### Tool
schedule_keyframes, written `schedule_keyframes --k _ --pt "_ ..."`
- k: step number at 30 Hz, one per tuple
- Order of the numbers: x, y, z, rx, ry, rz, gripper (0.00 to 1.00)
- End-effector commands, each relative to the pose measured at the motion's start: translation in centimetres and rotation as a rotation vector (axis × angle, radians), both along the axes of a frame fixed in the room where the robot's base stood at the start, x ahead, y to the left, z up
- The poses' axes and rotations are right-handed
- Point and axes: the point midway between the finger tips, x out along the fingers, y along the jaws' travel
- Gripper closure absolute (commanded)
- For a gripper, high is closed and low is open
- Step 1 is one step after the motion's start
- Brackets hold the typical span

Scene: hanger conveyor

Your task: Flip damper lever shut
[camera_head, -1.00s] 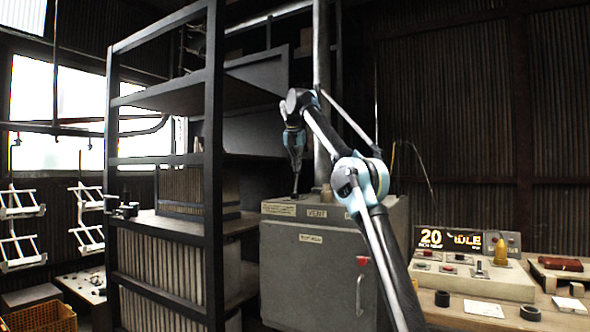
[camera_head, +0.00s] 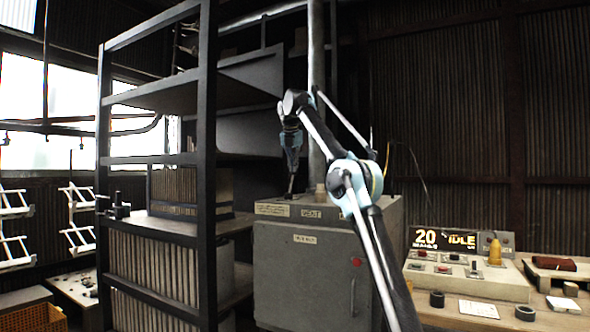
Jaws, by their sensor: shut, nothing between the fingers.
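My gripper (camera_head: 290,187) points down just above the top of a grey metal cabinet (camera_head: 318,275), near its back left part. The cabinet top carries a label reading VENT. The gripper's fingers look shut, with nothing seen between them. I cannot make out the damper lever clearly; the fingertips and the small parts around them are too small and dark to tell apart. A vertical pipe (camera_head: 317,80) rises behind the cabinet, partly hidden by my arm.
A dark shelf rack (camera_head: 207,150) stands close on the left of the cabinet. On the right, a bench holds a control box (camera_head: 470,277), a lit display (camera_head: 445,240) reading 20 IDLE, and a dark red item (camera_head: 553,263). White hanger frames (camera_head: 15,230) hang at far left.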

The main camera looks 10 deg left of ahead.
Motion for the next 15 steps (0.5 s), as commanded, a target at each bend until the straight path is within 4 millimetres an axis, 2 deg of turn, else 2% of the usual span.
schedule_keyframes --k 10,15 --pt "-0.3 0.0 1.0 0.0 0.001 0.0 1.0" --pt "-1.2 0.1 1.1 0.0 0.001 0.001 1.0"
